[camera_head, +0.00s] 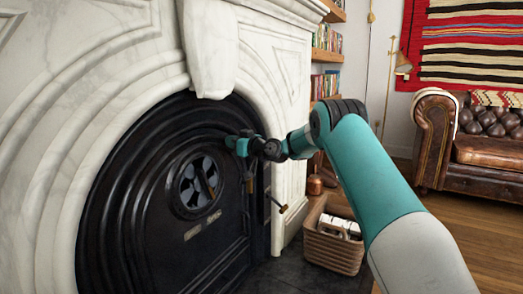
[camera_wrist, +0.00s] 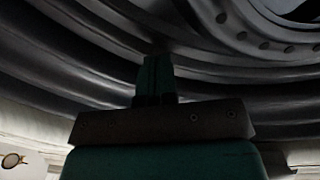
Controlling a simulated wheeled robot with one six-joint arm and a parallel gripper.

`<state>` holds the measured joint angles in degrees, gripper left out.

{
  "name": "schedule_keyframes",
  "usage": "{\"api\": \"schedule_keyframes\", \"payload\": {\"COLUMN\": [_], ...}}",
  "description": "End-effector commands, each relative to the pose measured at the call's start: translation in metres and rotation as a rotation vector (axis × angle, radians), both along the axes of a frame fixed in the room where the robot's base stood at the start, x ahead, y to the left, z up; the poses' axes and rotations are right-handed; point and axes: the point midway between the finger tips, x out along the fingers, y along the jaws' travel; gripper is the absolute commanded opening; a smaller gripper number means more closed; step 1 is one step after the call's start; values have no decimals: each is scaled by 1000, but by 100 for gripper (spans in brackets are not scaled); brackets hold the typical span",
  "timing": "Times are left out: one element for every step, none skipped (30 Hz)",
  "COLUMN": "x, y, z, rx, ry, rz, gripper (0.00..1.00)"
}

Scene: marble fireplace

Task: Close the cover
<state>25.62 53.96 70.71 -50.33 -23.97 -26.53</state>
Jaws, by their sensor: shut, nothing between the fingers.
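The black iron fireplace cover (camera_head: 165,240) stands upright within the arched opening, with a round slotted vent (camera_head: 198,185) in its upper middle. I cannot tell whether it is slightly ajar. A small brass-tipped handle (camera_head: 281,208) sticks out at its right side. My gripper (camera_head: 232,142) is shut and empty at the upper right of the cover, close to its dark ribbed rim. In the wrist view my gripper's closed fingers (camera_wrist: 156,72) point at the curved iron ridges (camera_wrist: 60,75). Whether they touch the iron is unclear.
A white marble surround (camera_head: 50,110) frames the cover. A wicker basket (camera_head: 333,247) stands on the floor to the right, near a copper pot (camera_head: 314,184). A brown leather sofa (camera_head: 470,150) is farther back. Wooden floor (camera_head: 470,235) is open at the right.

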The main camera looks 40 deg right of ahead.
Motion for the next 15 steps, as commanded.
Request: {"api": "schedule_keyframes", "payload": {"x": [-8, -13, -19, -28, -36, -45, -51, -58, -66, -71, -76, -82, -87, -90, -95], "y": [-8, -12, -16, -22, -27, -30, -32, -33, -34, -36, -37, -39, -40, -42, -44], "z": [-4, -4, -5, 0, 1, 1, 1, 1, 0, 0, -1, -1, 0, -1, -1], "rx": [1, 2, 4, 6, 7, 8, 7, 7, 8, 8, 7, 8, 7, 7, 6], "ry": [3, 4, 7, 11, 13, 13, 14, 14, 13, 14, 14, 14, 13, 14, 14], "rz": [-6, -7, -8, -11, -12, -11, -10, -7, -5, -4, -2, -1, 0, 1, 2], "gripper": [0, 0, 0, 0, 0, 0, 0, 0, 0, 0, 0, 0, 0, 0, 0]}}
